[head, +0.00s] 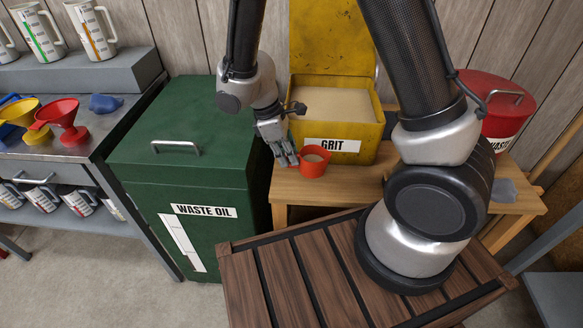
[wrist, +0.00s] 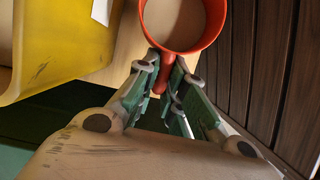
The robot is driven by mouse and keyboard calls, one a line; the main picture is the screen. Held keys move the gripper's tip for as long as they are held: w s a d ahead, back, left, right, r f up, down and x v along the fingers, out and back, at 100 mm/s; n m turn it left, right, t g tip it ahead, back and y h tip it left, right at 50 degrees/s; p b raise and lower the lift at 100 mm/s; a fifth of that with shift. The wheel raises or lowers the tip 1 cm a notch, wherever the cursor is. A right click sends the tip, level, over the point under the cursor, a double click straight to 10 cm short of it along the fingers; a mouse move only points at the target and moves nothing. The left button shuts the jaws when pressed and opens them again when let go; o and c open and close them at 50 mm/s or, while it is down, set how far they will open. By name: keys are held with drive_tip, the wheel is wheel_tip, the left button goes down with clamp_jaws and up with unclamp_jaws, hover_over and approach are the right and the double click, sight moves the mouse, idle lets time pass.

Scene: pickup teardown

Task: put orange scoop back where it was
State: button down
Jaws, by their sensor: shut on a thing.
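The orange scoop (head: 314,162) is held in front of the yellow grit bin (head: 362,137), beside the "GRIT" label. It has a round cup with pale grit-coloured material inside. My gripper (head: 288,158) is shut on the scoop's handle, left of the cup. In the wrist view the scoop (wrist: 221,20) is at the top, with its short handle between the fingertips of my gripper (wrist: 167,75). The cup's top is cut off there. I cannot tell whether the scoop touches the wooden table (head: 350,184) below it.
The grit bin's lid (head: 331,35) stands open, and the bin holds pale grit. A green waste oil box (head: 185,125) is at left, and a red waste can (head: 500,100) is at right. A metal bench (head: 75,150) with funnels is at far left. Bare table shows around the scoop.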

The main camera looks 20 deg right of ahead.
drive_tip(key=shift+f, duration=2.3)
drive_tip(key=c, duration=1.5)
unclamp_jaws()
drive_tip(key=shift+f, duration=0.1)
drive_tip(key=v, duration=1.2)
drive_tip(key=d+r+m+t+y, duration=0.1)
drive_tip(key=d+r+m+y, duration=0.15)
drive_tip(key=d+r, duration=0.5)
drive_tip(key=s+d+r+m+t, duration=0.4)
drive_tip(key=s+d+r+m, duration=0.7)
drive_tip(key=s+d+r, duration=0.3)
drive_tip(key=shift+s+d+t+y, duration=0.3)
drive_tip(key=shift+s+t+y, duration=0.1)
drive_tip(key=shift+s+y, duration=0.05)
